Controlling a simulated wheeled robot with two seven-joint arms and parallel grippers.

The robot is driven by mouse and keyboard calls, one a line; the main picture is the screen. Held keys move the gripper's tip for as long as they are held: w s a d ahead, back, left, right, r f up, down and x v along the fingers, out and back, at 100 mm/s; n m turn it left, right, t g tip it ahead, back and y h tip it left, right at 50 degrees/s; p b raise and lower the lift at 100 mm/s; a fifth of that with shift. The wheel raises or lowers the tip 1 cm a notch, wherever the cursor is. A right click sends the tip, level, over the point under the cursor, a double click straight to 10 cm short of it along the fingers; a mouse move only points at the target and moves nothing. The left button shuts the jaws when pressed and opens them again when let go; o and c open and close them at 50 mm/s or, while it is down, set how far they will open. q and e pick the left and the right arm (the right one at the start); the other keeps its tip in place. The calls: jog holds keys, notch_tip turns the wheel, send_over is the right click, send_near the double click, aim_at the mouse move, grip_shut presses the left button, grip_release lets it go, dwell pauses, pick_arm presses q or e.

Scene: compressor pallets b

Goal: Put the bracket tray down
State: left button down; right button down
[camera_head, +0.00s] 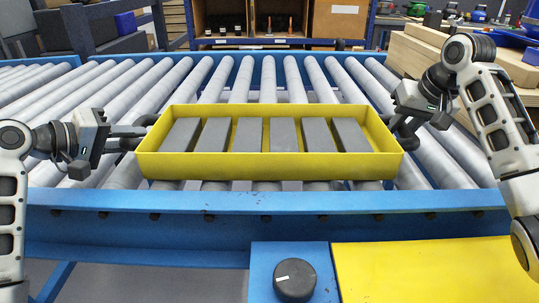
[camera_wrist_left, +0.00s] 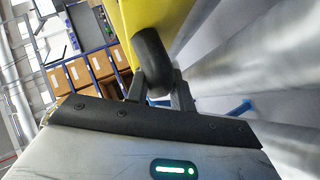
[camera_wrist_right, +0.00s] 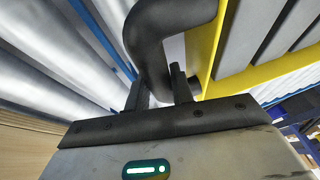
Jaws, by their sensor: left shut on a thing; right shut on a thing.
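The yellow bracket tray (camera_head: 270,167) is level over the conveyor rollers in the head view, with several grey blocks (camera_head: 247,134) lying in a row inside it. I cannot tell whether its underside touches the rollers. My left gripper (camera_head: 138,138) is shut on the black handle at the tray's left end; that handle (camera_wrist_left: 150,55) shows between the fingers in the left wrist view. My right gripper (camera_head: 400,122) is shut on the right-end handle, and this dark curved handle (camera_wrist_right: 150,40) shows between the fingers in the right wrist view.
The roller conveyor (camera_head: 95,94) runs across the view, with a blue front rail (camera_head: 200,203) before the tray. A black knob (camera_head: 295,280) and a yellow panel (camera_head: 430,268) are nearer. Wooden boards (camera_head: 425,55) stand at the back right. Rollers left of the tray are clear.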

pick_arm(q)
jog(key=shift+a+r, duration=0.1)
jog(key=shift+a, duration=0.05)
pick_arm(e)
jog(key=shift+d, duration=0.15)
pick_arm(q)
jog(key=c, duration=1.3)
grip_release()
jog(key=shift+f, duration=0.2)
pick_arm(e)
jog(key=c, duration=1.3)
grip_release()
jog(key=shift+f, duration=0.1)
pick_arm(q)
jog(key=shift+o, duration=0.5)
jog(key=shift+s, duration=0.1)
pick_arm(e)
jog(key=shift+o, duration=0.5)
jog(key=shift+s, duration=0.15)
pick_arm(q)
jog(key=v, duration=1.1)
jog(key=shift+s, duration=0.1)
jog(key=shift+s+a+r, duration=0.1)
jog(key=shift+s+r, duration=0.05)
jog(key=shift+s, duration=0.15)
pick_arm(e)
jog(key=shift+r, duration=0.2)
jog(key=v, duration=1.1)
jog(key=shift+r, duration=0.35)
